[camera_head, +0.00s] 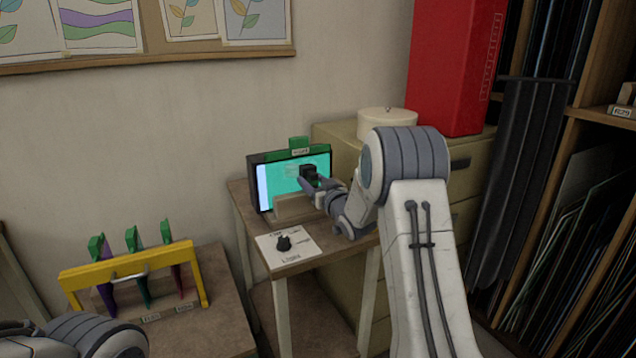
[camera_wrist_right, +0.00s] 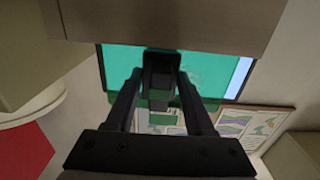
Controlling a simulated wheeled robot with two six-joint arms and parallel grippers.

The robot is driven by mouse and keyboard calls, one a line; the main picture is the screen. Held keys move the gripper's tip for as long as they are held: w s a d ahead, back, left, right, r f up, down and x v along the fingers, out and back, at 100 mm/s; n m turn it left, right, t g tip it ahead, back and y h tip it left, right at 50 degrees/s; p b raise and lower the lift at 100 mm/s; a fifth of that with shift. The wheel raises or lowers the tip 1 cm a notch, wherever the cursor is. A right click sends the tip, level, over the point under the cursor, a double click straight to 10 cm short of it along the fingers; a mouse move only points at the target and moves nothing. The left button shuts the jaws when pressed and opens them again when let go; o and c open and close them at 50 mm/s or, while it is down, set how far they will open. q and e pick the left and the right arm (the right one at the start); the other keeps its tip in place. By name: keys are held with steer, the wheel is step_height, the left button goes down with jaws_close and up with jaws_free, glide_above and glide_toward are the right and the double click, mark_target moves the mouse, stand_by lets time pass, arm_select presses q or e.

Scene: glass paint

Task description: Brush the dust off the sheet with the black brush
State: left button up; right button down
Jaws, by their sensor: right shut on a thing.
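The glass sheet (camera_head: 280,182) is teal and lit, and stands upright in a dark frame on a small table; it also shows in the right wrist view (camera_wrist_right: 222,72). A faint pale patch, possibly dust, shows on its upper part. My right gripper (camera_head: 318,185) is shut on the black brush (camera_head: 308,171), whose dark block is in front of the sheet. The brush shows between the fingers in the right wrist view (camera_wrist_right: 160,72). I cannot tell whether it touches the sheet. My left gripper is out of view; only part of that arm shows at lower left.
A wooden block (camera_head: 292,208) stands before the sheet. A knob panel (camera_head: 286,245) is on the table's front. At left, a yellow rack (camera_head: 130,268) holds several green-topped tools. A beige cabinet (camera_head: 465,185) with a red box (camera_head: 452,65) and a round pale lid (camera_head: 387,121) stands behind my right arm.

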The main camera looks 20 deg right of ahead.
steer(key=shift+s+a+b, duration=0.15)
steer(key=shift+a+b, duration=1.15)
steer(key=shift+a, duration=2.4)
steer(key=shift+d+r+p, duration=0.1)
steer(key=shift+r+p, duration=0.2)
steer(key=shift+r, duration=0.35)
steer(key=shift+d, duration=1.9)
steer(key=shift+d+p, duration=0.65)
steer(key=shift+d, duration=3.2)
steer(key=shift+a+f+b, duration=0.2)
steer(key=shift+a+b, duration=2.05)
steer(key=shift+a, duration=2.85)
steer(key=shift+a+r, duration=0.1)
steer(key=shift+a, duration=0.6)
steer(key=shift+b, duration=0.3)
